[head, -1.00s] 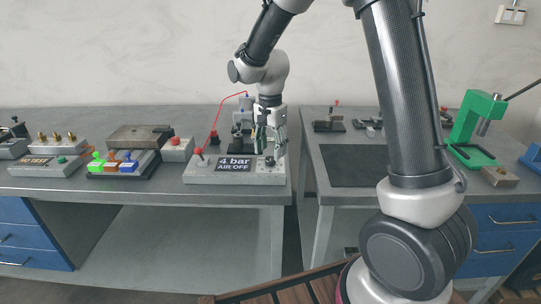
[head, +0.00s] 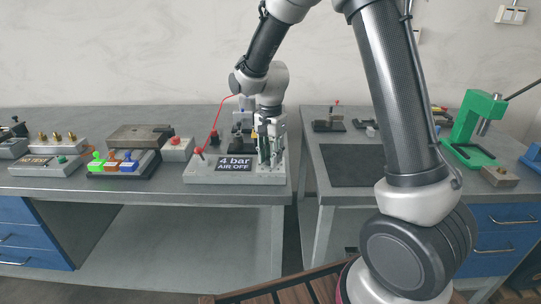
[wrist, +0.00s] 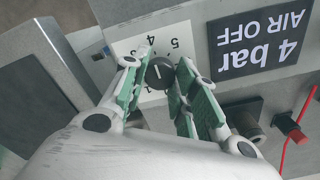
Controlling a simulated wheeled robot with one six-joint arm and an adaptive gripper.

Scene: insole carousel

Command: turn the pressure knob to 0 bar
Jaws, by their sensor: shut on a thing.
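The dark round pressure knob (wrist: 160,74) sits on a white dial plate (wrist: 142,45) printed with numbers, among them 4 and 5. A small light mark shows on the knob. My gripper (wrist: 162,82) has its green-padded fingers on both sides of the knob and is shut on it. In the head view my gripper (head: 270,150) points down at the right end of the grey control box (head: 205,176) and hides the knob. The dark display (head: 235,163) reads "4 bar AIR OFF"; it appears upside down in the wrist view (wrist: 258,38).
A coloured block fixture (head: 120,165) stands further left on the bench.

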